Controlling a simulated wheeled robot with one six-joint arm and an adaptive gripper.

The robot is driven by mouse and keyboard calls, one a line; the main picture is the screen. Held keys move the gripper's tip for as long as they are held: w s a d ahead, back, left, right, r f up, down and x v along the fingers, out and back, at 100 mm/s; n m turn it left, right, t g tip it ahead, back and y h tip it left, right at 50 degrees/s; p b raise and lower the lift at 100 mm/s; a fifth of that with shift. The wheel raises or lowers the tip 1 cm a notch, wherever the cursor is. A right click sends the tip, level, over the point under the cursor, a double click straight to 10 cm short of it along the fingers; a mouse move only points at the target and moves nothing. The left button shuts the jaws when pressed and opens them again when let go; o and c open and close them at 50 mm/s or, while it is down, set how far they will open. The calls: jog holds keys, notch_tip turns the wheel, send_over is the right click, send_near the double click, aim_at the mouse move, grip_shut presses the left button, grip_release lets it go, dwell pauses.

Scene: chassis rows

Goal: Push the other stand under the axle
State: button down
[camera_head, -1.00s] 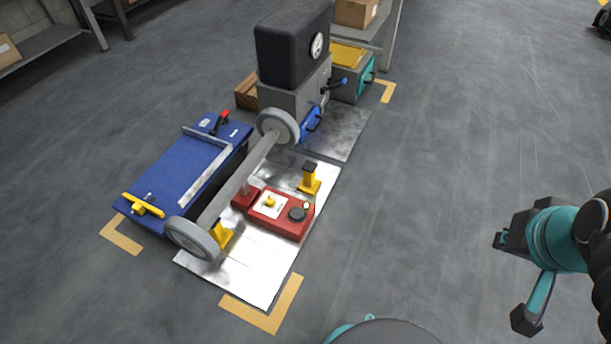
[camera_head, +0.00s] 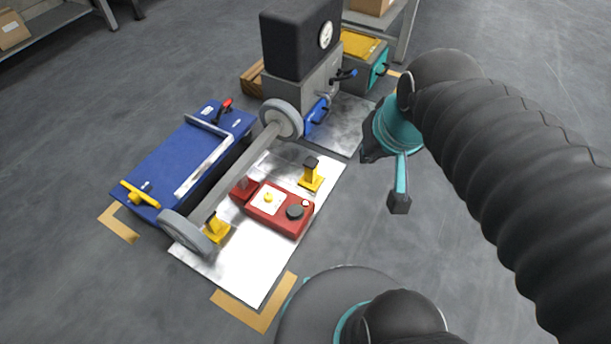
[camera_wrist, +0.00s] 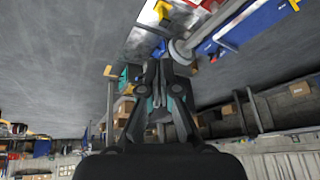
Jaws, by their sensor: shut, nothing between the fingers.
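The axle (camera_head: 236,172) is a grey bar with a wheel at each end, lying diagonally beside the blue platform. One yellow stand (camera_head: 216,229) is at the axle's near end, partly hidden by the near wheel. The other yellow stand (camera_head: 311,176), with a dark top, stands upright on the pale metal plate (camera_head: 240,262), to the right of the axle and apart from it. My gripper (camera_head: 369,152) is shut and empty, in the air right of this stand. In the wrist view my gripper (camera_wrist: 165,70) points toward the wheel (camera_wrist: 180,51).
A red box (camera_head: 279,211) with a yellow button and black knob sits between the stands. The blue platform (camera_head: 170,165) lies left of the axle. A grey machine with a black top (camera_head: 300,45) stands behind the far wheel.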

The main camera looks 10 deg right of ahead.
jog(key=w+f+m+g+y, duration=0.1)
jog(key=w+f+m+y, duration=0.2)
jog(key=w+f+m, duration=0.55)
jog(key=w+f+m+g+y, duration=0.1)
jog(key=w+f+m+y, duration=0.2)
jog(key=w+f, duration=1)
jog(key=w+d+f+m, duration=0.5)
jog(key=w+f+m, duration=0.1)
jog(key=w+f, duration=0.55)
jog(key=m+t, duration=0.2)
jog(key=m, duration=0.5)
send_near(315, 179)
jog(key=shift+y, duration=0.3)
jog(key=f, duration=0.5)
jog(key=shift+d, duration=0.25)
jog(key=w+a, duration=0.2)
jog(key=shift+a+f, duration=0.1)
jog(key=shift+a, duration=0.2)
jog(key=shift+w+a, duration=0.3)
jog(key=shift+a, duration=0.1)
jog(key=shift+a, duration=0.1)
